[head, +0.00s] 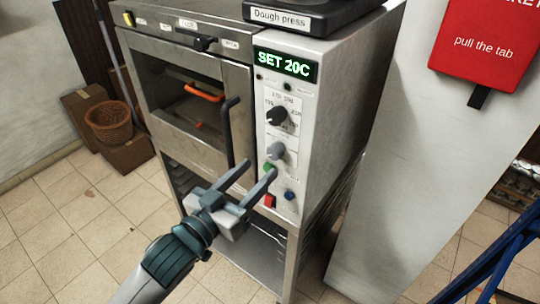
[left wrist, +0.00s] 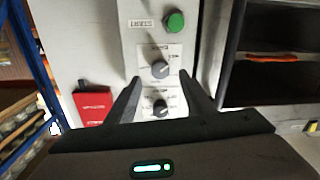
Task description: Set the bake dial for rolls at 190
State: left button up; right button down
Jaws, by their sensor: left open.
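The oven's control panel (head: 290,90) shows a green display (head: 287,65) reading SET 20C. Below it are a black dial (head: 277,116) with a printed scale and a grey dial (head: 276,151). The dial lettering is too small to read surely. My left gripper (head: 260,170) is open and empty, its fingers pointing at the panel near the grey dial. In the left wrist view, the grey dial (left wrist: 160,69) shows between the fingertips, with the black dial (left wrist: 160,108) below it and a green button (left wrist: 175,21) above. Contact cannot be told. My right gripper is not in view.
A dark oven door handle (head: 230,130) stands just left of the panel. A red box (head: 490,42) hangs at the right. A dough press (head: 310,12) stands on top.

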aim_at(272, 156)
pick_arm(q)
jog(key=p+x, duration=0.1)
jog(key=x, duration=0.4)
jog(key=shift+w+d+r, duration=0.1)
jog(key=shift+w+d, duration=0.3)
jog(key=shift+w, duration=0.2)
jog(key=c, duration=1)
jog(key=shift+c, duration=0.2)
